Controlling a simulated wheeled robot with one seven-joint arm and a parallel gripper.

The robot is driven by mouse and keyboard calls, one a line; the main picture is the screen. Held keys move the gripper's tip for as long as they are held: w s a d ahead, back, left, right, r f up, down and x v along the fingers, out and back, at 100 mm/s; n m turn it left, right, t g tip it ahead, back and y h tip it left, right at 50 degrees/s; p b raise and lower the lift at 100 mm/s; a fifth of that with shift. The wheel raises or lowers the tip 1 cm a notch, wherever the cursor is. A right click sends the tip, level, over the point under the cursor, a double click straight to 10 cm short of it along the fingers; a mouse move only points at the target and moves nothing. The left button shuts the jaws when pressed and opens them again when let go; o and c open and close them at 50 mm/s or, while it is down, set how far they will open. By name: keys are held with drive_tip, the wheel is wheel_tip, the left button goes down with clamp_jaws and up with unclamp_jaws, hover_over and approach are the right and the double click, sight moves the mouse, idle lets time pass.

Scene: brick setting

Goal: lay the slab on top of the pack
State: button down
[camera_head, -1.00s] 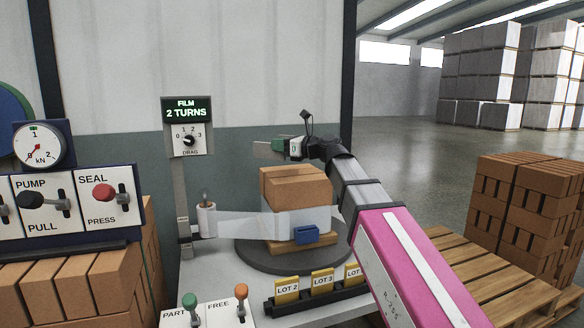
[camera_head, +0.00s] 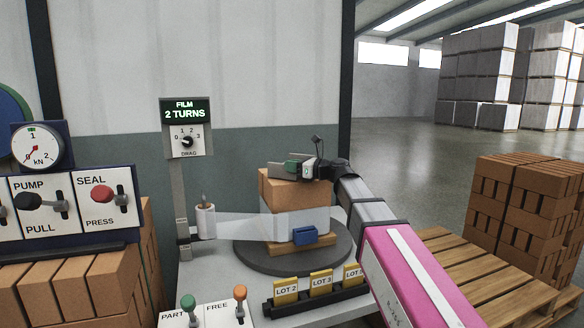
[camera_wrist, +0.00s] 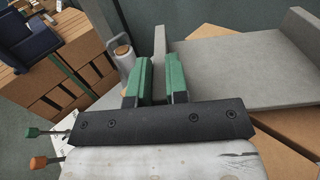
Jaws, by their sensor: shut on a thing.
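My gripper (camera_head: 294,168) is at the top of the pack (camera_head: 279,190), a block of orange-brown bricks with clear film around its lower part. In the wrist view my green fingers (camera_wrist: 158,78) are shut on an upright lip of the grey slab (camera_wrist: 225,75). The slab also shows in the head view (camera_head: 283,166), roughly level, over the pack's top. In the wrist view brick-coloured pack surfaces (camera_wrist: 290,138) show past its edges, and the slab looks turned relative to them. I cannot tell whether the slab touches the pack.
The pack stands on a dark round turntable (camera_head: 258,261). Film runs to it from a roll (camera_head: 206,221) on a post. A blue block (camera_head: 304,235) is at the pack's front. Lot cards (camera_head: 321,282) and levers (camera_head: 239,295) stand in front. A pallet (camera_head: 470,265) is at right.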

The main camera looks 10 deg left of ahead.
drive_tip(key=shift+f, duration=0.1)
drive_tip(key=c, duration=1.1)
unclamp_jaws()
drive_tip(key=shift+f, duration=0.1)
drive_tip(key=shift+r, duration=0.2)
drive_tip(key=v, duration=1.2)
drive_tip(key=shift+s, duration=0.1)
